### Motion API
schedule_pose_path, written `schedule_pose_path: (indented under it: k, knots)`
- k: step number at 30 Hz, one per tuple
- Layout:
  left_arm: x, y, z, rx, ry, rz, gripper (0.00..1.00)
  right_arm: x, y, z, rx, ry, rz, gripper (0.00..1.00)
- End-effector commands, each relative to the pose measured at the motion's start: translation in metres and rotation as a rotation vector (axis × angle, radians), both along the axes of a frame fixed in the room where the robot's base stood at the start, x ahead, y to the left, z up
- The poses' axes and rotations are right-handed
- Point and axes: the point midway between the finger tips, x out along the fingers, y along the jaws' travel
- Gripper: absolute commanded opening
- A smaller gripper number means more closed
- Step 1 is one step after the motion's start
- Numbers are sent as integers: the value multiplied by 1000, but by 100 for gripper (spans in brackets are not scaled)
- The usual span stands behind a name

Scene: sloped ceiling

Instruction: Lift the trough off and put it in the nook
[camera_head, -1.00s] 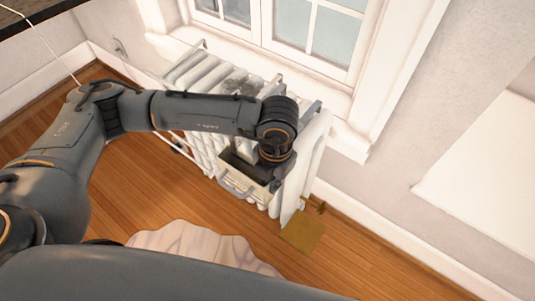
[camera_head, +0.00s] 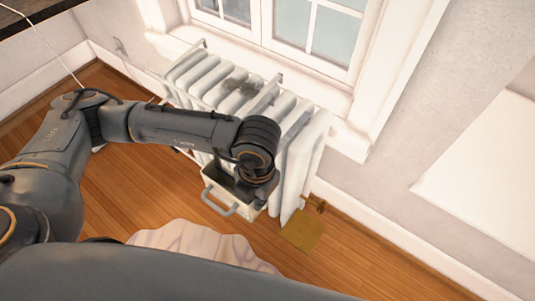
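The trough (camera_head: 233,196) is a pale box with a grey loop handle at its near end. It is in front of the white radiator (camera_head: 196,72), low at its right part, and a gap to the radiator is hard to judge. My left gripper (camera_head: 245,185) points down into the trough and appears shut on its wall. The wrist hides the fingertips and the trough's far side. My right gripper is not in view. I cannot make out which opening is the nook.
A window (camera_head: 308,38) with a white sill is above the radiator. A brass-coloured plate (camera_head: 303,229) and a valve (camera_head: 321,206) are at the radiator's right foot. A pale wavy-edged thing (camera_head: 200,246) lies on the wooden floor (camera_head: 155,195). The wall is at the right.

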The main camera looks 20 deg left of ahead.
Motion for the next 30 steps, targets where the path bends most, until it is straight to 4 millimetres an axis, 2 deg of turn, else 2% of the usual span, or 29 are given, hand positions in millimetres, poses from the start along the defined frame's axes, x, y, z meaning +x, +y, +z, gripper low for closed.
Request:
schedule_pose_path:
  k: [7,30]
  knots:
    - [-4,2,0,1,-1,0,0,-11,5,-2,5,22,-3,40]
    - [-60,22,-1,0,0,-2,0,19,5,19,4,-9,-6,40]
